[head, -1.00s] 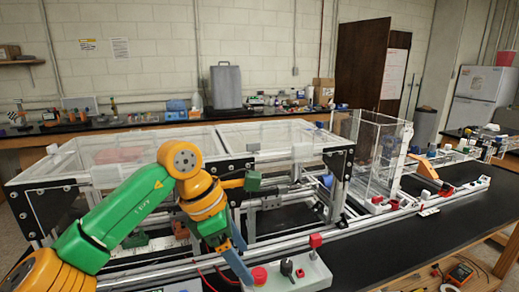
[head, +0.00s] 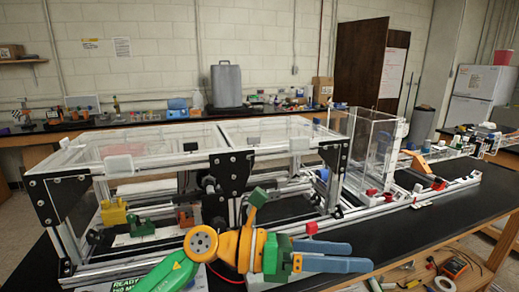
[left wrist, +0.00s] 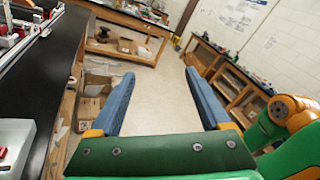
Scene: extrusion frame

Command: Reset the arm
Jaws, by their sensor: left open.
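My left arm comes in low at the bottom of the head view. My left gripper (head: 345,256) points to the right there, in front of the extrusion frame (head: 190,160). Its two blue fingers are apart with nothing between them. In the left wrist view the same gripper (left wrist: 160,95) is open and empty, with only the floor and distant benches between its fingers. The frame has clear top panels and black corner plates. My right gripper shows in neither view.
The black bench top (head: 430,218) is clear to the right of the gripper. A clear box (head: 368,150) stands on the frame's right side. A red knob (head: 312,228) sits just above the gripper. A multimeter (head: 454,266) lies on the lower right shelf.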

